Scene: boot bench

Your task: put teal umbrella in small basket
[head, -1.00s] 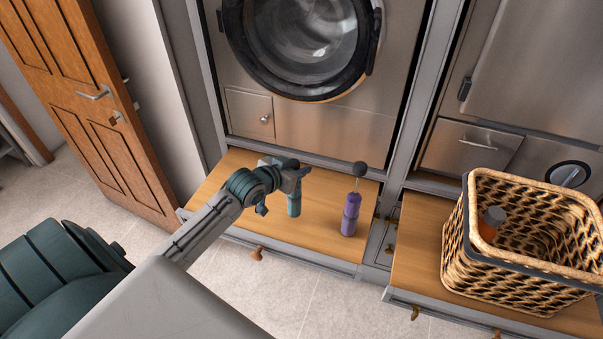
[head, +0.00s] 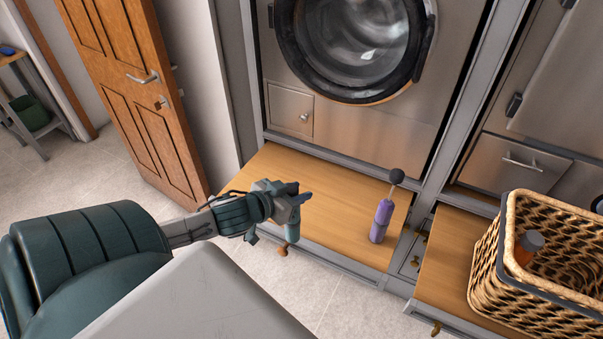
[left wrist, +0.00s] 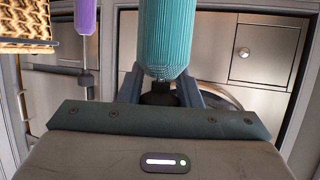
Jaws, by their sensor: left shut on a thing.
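The teal umbrella (head: 292,233) hangs upright from my left gripper (head: 298,199), in front of the wooden bench top's front edge. In the left wrist view, the ribbed teal umbrella (left wrist: 166,42) fills the top middle, with its dark handle end between the fingers of my left gripper (left wrist: 160,88). A woven basket (head: 485,265) stands on the right-hand bench, cut off by the picture's edge. A dark green container (head: 30,113) sits on a rack at the far left. I cannot tell which of the two is the small basket. My right gripper is not in view.
A purple umbrella (head: 381,222) stands on the bench (head: 335,205), right of my gripper. An orange bottle (head: 527,248) is in the woven basket. A wooden door (head: 150,100) stands at the left.

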